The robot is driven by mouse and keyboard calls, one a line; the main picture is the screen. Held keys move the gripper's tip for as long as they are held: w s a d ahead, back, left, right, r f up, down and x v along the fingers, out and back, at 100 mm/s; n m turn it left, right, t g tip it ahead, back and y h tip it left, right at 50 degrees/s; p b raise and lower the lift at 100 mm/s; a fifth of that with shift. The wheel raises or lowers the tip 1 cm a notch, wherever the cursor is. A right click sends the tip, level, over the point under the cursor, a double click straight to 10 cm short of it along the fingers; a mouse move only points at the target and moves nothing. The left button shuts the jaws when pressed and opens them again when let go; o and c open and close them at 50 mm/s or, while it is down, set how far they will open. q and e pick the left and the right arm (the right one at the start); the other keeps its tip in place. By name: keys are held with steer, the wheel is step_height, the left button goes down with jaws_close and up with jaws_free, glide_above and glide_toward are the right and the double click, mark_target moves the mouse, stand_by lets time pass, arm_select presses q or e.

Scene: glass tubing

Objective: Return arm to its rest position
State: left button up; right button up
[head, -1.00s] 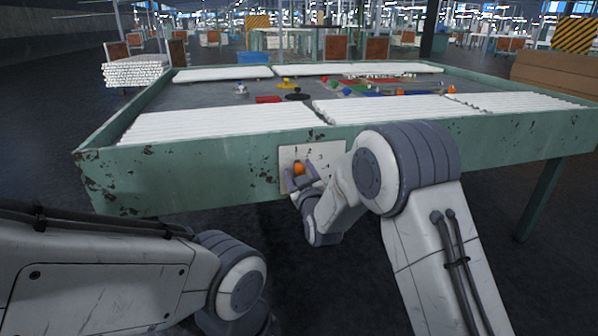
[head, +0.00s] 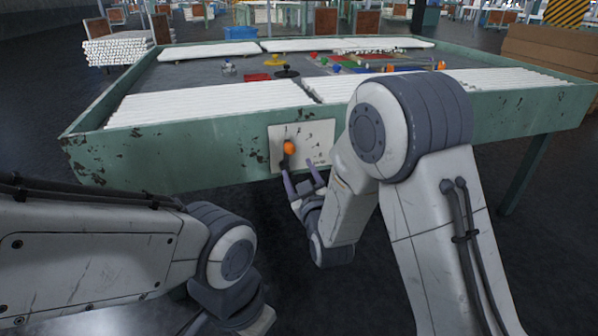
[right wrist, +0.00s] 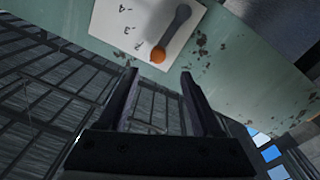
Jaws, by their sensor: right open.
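My right gripper (head: 304,178) is open and empty, just below and in front of a white panel (head: 318,152) on the table's green front side. An orange knob (head: 289,147) sits on the panel's left part, above the fingertips. In the right wrist view, the open fingers (right wrist: 158,75) point toward the panel (right wrist: 130,30). The orange knob (right wrist: 158,55) there is the end of a dark grey lever (right wrist: 175,28), beyond the fingers and apart from them. My left arm's links show at lower left; its gripper is out of view.
The green table (head: 180,152) spans the view, with rows of white tubes (head: 210,100) along its front edge. Small coloured items, including a yellow one (head: 275,61) and a red tray (head: 257,77), lie on top. Dark floor lies open below the table's front side.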

steer(key=s+a+f+g, duration=0.2)
steer(key=s+a+g, duration=0.1)
steer(key=s+g, duration=0.25)
steer(key=s+a+f+g, duration=0.2)
steer(key=s+a+g, duration=0.15)
steer(key=s, duration=0.35)
steer(key=s+d+g+h, duration=0.1)
steer(key=s+d+g, duration=0.35)
steer(key=s, duration=0.75)
steer(key=s+d+g+h, duration=0.2)
steer(key=s+d+g, duration=0.25)
steer(key=s, duration=0.75)
step_height(320, 180, up, 34)
steer(key=p, duration=3.4)
steer(key=shift+s+a+p, duration=0.2)
steer(key=shift+a+p, duration=0.1)
steer(key=shift+p, duration=0.1)
